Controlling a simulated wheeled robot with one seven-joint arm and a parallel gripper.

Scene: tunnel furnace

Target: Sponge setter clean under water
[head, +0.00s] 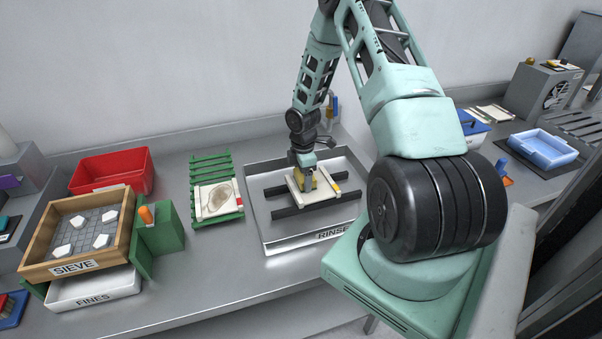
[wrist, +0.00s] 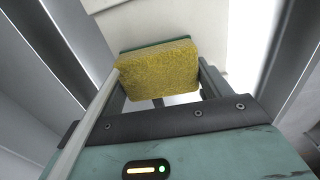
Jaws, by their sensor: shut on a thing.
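My gripper (head: 308,186) is shut on a yellow sponge (wrist: 158,70) with a dark green backing, which spans between the two fingers in the wrist view. It is over the rinse tray (head: 262,236), a metal basin labelled RINSE. A pale setter plate (head: 324,189) lies across two dark bars in that tray, directly under the gripper. Whether the sponge touches the plate I cannot tell. Part of the plate is hidden by the gripper. A second pale plate (head: 213,200) with a brown stain lies on a green slatted rack to the left. I cannot make out any water.
A wooden sieve box (head: 118,232) with white pieces stands at the left above a white FINES tray (head: 95,290). A red bin (head: 110,170) is behind it. A pale blue tray (head: 543,146) is at the far right. The bench front below the green rack is clear.

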